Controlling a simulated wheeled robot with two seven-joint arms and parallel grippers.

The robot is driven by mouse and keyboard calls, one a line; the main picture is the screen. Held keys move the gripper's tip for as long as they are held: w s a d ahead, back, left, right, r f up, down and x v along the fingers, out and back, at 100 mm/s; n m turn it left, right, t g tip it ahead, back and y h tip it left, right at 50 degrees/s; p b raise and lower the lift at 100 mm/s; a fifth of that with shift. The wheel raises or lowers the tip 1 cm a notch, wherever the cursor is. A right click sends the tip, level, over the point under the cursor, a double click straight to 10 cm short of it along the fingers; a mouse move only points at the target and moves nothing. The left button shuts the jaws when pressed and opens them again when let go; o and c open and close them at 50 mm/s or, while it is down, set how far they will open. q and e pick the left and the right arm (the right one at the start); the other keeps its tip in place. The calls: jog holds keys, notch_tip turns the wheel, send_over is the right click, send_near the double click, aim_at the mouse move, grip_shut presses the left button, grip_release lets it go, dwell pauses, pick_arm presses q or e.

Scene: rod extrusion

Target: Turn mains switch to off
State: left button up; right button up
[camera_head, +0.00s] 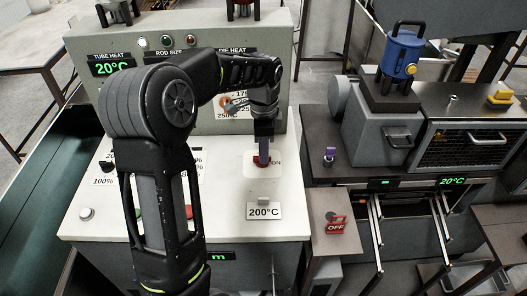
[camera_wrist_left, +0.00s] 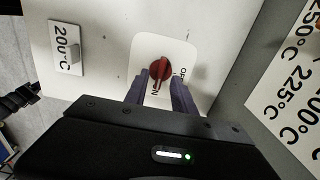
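The mains switch is a red rotary knob (camera_wrist_left: 160,71) on a white plate (camera_wrist_left: 184,55) on the machine's pale panel. In the wrist view its ridge runs roughly up and down, with ON at its lower end and OFF to its right. In the head view the knob (camera_head: 260,163) is partly hidden by my fingers. My left gripper (camera_wrist_left: 160,78) is open, with its two purple-grey fingertips apart on either side of the knob's lower part. Whether they touch it is unclear. It also shows in the head view (camera_head: 264,150), pointing down. My right gripper is not in view.
A 200°C card (camera_head: 264,211) stands on the panel in front of the switch. The tube and die heat console (camera_head: 215,115) rises behind it. To the right are a red OFF tag (camera_head: 336,226), a purple-topped knob (camera_head: 329,155) and a grey machine with a blue hopper (camera_head: 402,50).

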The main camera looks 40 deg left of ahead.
pick_arm(q)
jog(key=shift+f, duration=0.75)
grip_shut()
